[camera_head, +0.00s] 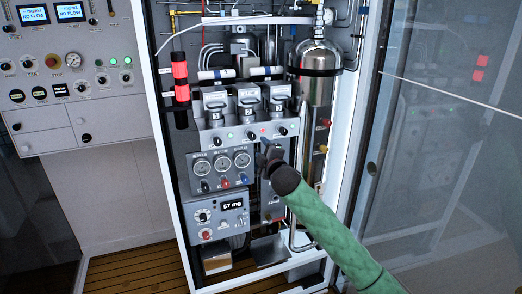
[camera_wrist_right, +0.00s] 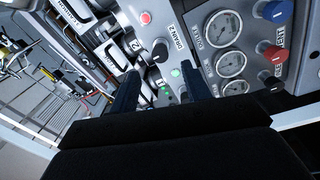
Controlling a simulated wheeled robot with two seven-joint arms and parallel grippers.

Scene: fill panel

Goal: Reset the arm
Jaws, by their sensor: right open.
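My right arm in its green sleeve comes in from the lower right of the head view. My right gripper (camera_head: 268,150) is at the front of the fill panel (camera_head: 202,138), just below the row of drain knobs and lights. Past the fingertips are a black drain knob (camera_wrist_right: 160,50), a red light (camera_wrist_right: 146,17) and green lights (camera_wrist_right: 175,72). I cannot tell whether a finger touches the panel. My left gripper is in neither view.
Three gauges (camera_head: 222,162) sit left of the gripper, with small knobs under them. A steel cylinder (camera_head: 316,75) stands above right. A display box (camera_head: 220,216) is below. A glass door (camera_head: 440,150) stands on the right, close to my arm. A control console (camera_head: 75,75) is at left.

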